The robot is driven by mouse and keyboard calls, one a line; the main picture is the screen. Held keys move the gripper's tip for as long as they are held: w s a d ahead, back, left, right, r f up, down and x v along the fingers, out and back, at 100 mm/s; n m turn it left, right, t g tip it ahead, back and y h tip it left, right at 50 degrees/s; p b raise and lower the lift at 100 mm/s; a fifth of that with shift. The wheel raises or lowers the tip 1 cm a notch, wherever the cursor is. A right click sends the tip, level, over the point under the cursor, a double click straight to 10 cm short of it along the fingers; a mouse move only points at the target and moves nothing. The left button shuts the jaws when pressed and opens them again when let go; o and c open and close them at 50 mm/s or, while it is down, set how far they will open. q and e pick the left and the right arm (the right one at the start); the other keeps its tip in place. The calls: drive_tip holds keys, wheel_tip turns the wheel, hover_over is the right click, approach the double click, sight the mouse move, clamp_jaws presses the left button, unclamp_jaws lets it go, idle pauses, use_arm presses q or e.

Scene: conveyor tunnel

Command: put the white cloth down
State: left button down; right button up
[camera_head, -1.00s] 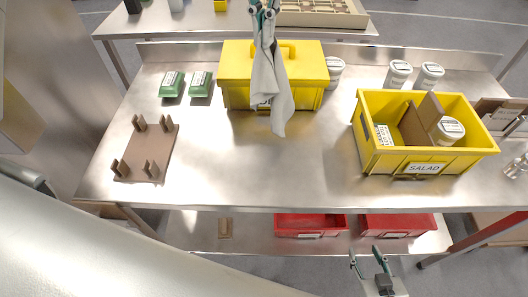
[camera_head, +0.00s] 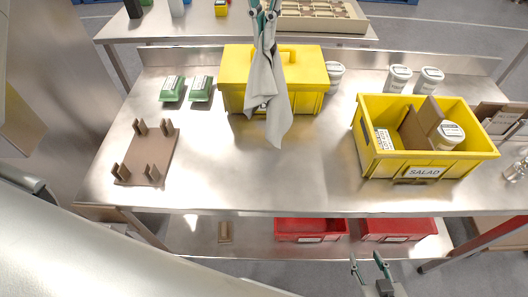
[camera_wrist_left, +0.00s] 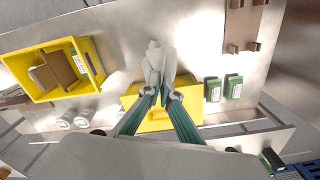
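The white cloth (camera_head: 268,92) hangs from my left gripper (camera_head: 263,18), in front of the yellow lidded box (camera_head: 308,70). My left gripper is shut on its upper end. The cloth's lower tip hangs over the steel table's (camera_head: 260,180) bare middle; I cannot tell whether it touches the surface. In the left wrist view the cloth (camera_wrist_left: 158,62) is pinched between the fingertips (camera_wrist_left: 160,93), above the yellow box. My right gripper (camera_head: 367,264) is at the bottom of the head view, beyond the table's front edge, with its fingers apart and empty.
A yellow bin (camera_head: 395,163) labelled SALAD holds a white tub (camera_head: 448,134). White tubs (camera_head: 398,78) stand behind it. Two green boxes (camera_head: 201,88) and a brown slotted rack (camera_head: 148,156) are at left. The table's middle front is clear. Red bins (camera_head: 311,229) sit below.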

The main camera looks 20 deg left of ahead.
use_arm(q)
drive_tip(key=shift+w+a+n, duration=1.25)
drive_tip(key=shift+w+n, duration=1.1)
drive_tip(key=shift+w, duration=2)
drive_tip(key=shift+w+a+n, duration=1.25)
drive_tip(key=shift+w+n, duration=1.1)
drive_tip(key=shift+w, duration=1.95)
drive_tip(key=s+d+f, duration=0.3)
drive_tip(key=s+f, duration=0.6)
drive_tip(key=s, duration=0.1)
drive_tip(key=s+d+f, duration=0.3)
drive_tip(key=s+f, duration=0.6)
drive_tip(key=s, duration=0.2)
drive_tip(key=s+d+f, duration=0.3)
drive_tip(key=s+f, duration=0.7)
drive_tip(key=s, duration=0.1)
drive_tip(key=shift+d, duration=0.15)
drive_tip(key=c, duration=2.8)
unclamp_jaws()
drive_tip(key=o, duration=0.9)
drive_tip(key=shift+s+r, duration=0.1)
drive_tip(key=shift+r, duration=0.05)
